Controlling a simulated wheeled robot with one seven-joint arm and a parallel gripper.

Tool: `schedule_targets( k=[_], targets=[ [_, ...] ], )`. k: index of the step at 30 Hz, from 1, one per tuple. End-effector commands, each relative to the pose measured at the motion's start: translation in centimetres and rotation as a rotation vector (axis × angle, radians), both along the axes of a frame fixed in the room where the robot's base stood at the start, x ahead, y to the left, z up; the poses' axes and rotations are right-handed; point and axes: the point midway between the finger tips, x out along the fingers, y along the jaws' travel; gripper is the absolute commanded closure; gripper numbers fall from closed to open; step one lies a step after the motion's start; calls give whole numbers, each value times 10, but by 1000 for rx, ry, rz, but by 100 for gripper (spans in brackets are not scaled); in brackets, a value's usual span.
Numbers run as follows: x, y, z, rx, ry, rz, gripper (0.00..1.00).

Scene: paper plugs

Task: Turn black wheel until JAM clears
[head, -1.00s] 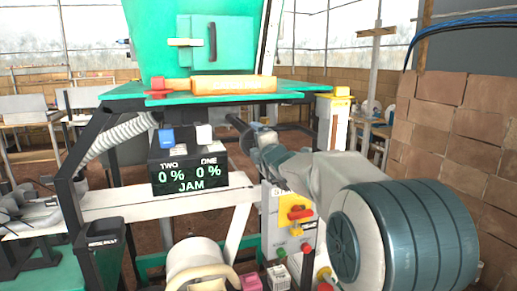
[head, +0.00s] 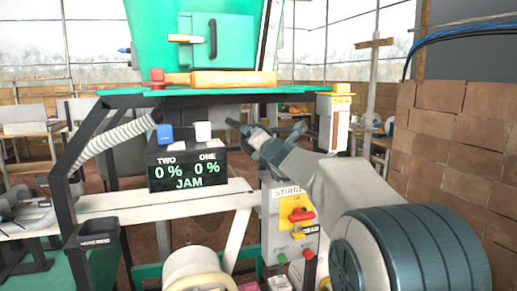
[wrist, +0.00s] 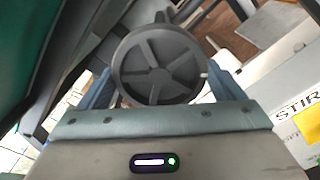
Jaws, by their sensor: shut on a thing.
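The black wheel (wrist: 162,65), a dark disc with several spokes and a small knob at its top, fills the middle of the wrist view. My gripper (wrist: 164,82) has one blue-grey finger on each side of it and is shut on it. In the head view my gripper (head: 258,142) is under the green machine's top, right of the display, and largely hides the wheel. The display (head: 188,174) reads TWO 0 %, ONE 0 % and JAM in green letters.
A panel marked STIRRER (head: 290,215) with a red switch on yellow stands below my arm. A blue block (head: 165,134) and a white block (head: 203,131) sit atop the display. A wooden rolling pin (head: 232,79) lies on the green shelf. A brick wall (head: 445,160) is at right.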

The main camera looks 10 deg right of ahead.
Motion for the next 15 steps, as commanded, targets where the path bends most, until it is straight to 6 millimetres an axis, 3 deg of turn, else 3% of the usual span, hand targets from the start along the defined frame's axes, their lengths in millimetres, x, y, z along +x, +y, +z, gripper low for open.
schedule_targets(
  k=[15],
  targets=[
    [0, 0, -1, -517, -83, -1, 36]
  ],
)
